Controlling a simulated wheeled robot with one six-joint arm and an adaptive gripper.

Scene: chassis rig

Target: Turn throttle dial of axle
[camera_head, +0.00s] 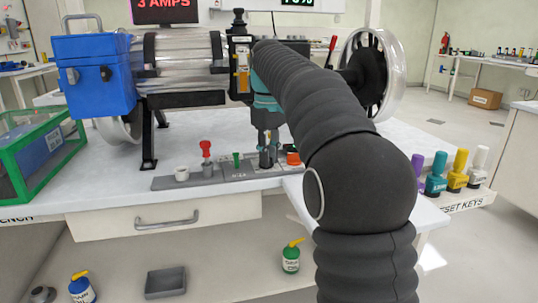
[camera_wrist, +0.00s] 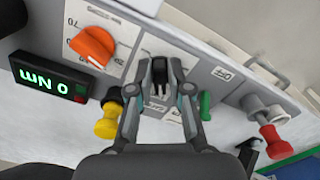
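An orange dial (camera_wrist: 93,46) sits on a white scale plate marked 70 and 0 in the wrist view; no throttle label is readable. An orange part (camera_head: 293,158) beside my gripper in the head view appears to be the same dial. The axle assembly (camera_head: 180,58) stands on black supports behind the panel. My gripper (camera_head: 267,152) points down over the grey control panel (camera_head: 215,174). In the wrist view my gripper (camera_wrist: 161,70) has its fingertips apart, beside the dial and not touching it. A dark part shows between the fingertips; its contact with them is unclear.
A display reading 0 Nm (camera_wrist: 48,84), a yellow knob (camera_wrist: 108,120), a green knob (camera_wrist: 206,105) and a red knob (camera_wrist: 276,141) surround my gripper. A green-framed box (camera_head: 40,150) stands left. The white bench has free room front left.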

